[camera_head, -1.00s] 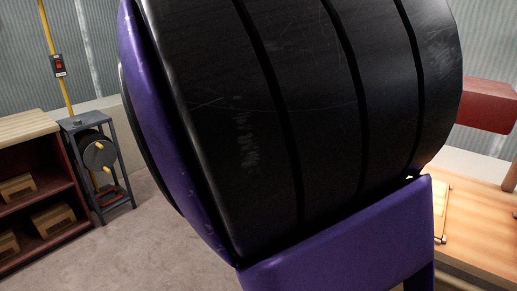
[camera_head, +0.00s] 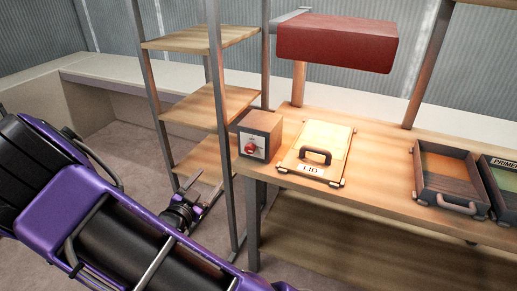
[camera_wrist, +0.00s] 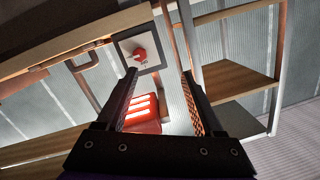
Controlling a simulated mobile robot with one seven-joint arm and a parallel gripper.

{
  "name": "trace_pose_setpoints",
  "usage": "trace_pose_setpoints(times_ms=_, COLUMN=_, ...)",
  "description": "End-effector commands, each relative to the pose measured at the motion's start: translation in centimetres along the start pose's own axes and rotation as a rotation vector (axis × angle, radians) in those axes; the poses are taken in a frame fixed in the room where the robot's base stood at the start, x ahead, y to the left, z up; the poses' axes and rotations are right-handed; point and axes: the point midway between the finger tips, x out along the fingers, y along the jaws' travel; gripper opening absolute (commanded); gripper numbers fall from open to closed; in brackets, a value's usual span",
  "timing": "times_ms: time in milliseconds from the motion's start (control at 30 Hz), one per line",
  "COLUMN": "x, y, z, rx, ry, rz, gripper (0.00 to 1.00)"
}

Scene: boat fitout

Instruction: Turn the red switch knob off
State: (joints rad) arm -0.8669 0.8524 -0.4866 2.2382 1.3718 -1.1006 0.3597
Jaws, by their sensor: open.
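In the wrist view the two fingers of my gripper (camera_wrist: 160,74) stand well apart. The knob's exact angle is too small to read.
A lidded panel marked LID (camera_head: 317,150) with a dark handle lies right of the box. A red lamp hood (camera_head: 336,42) hangs above the bench, lit underneath. An open tray (camera_head: 447,178) sits farther right. A metal-post shelf rack (camera_head: 207,108) stands left of the box, close to my gripper.

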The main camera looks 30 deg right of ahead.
Motion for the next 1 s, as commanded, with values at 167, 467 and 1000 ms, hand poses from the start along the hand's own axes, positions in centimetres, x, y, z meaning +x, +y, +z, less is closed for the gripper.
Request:
trace_pose_setpoints(times_ms=167, x=-0.7, y=3.3, z=-0.6, rx=-0.001, ry=0.092, rz=0.014, gripper=0.69)
trace_pose_setpoints(times_ms=467, x=1.8, y=3.9, z=-1.1, rx=0.003, ry=0.112, rz=0.015, gripper=0.69)
trace_pose_setpoints(times_ms=1000, x=13.2, y=3.9, z=-2.3, rx=0.002, ry=0.111, rz=0.013, gripper=0.69)
